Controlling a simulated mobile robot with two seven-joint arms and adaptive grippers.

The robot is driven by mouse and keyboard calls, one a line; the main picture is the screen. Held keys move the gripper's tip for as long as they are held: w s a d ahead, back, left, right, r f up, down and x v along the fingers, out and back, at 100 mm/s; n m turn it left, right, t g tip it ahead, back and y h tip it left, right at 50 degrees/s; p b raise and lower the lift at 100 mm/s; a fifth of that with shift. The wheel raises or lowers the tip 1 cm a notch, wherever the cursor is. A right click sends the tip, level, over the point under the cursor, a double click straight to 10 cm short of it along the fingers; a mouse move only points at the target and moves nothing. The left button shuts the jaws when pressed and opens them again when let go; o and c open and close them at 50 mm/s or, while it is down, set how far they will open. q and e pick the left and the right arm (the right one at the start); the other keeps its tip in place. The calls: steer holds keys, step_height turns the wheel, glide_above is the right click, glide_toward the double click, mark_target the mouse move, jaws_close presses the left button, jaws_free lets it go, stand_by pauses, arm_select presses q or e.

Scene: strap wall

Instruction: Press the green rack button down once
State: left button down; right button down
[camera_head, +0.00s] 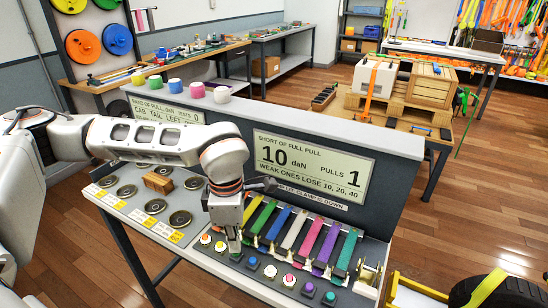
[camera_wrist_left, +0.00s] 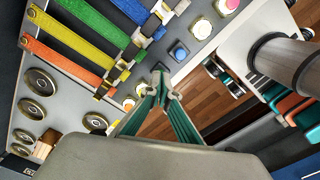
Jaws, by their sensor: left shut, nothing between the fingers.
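The rack's front ledge carries a row of coloured push buttons. My left gripper (camera_head: 234,248) is shut and empty, pointing down over the row between the yellow button (camera_head: 220,246) and the blue button (camera_head: 252,262). The green button's place is under the fingertips and mostly hidden in both views. In the left wrist view, the shut fingertips (camera_wrist_left: 161,86) lie between the yellow button (camera_wrist_left: 129,103) and the blue button (camera_wrist_left: 179,52). I cannot tell whether they touch the green button or whether it is down. My right gripper is not in view.
White (camera_head: 270,271), pink (camera_head: 289,280) and purple (camera_head: 309,288) buttons continue rightward. Coloured straps, including a green strap (camera_head: 262,217), slope behind the buttons. Round metal weights and a wooden block (camera_head: 158,182) sit to the left. A sign panel (camera_head: 312,166) stands behind.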

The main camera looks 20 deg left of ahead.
arm_select(q)
steer(key=shift+f+b, duration=0.3)
steer(key=shift+f, duration=0.3)
steer(key=shift+r, duration=0.15)
step_height(320, 180, up, 4)
steer(key=p, duration=0.3)
steer(key=shift+r, duration=0.15)
steer(key=shift+r+p, duration=0.65)
steer(key=shift+r, duration=0.15)
steer(key=shift+f, duration=0.1)
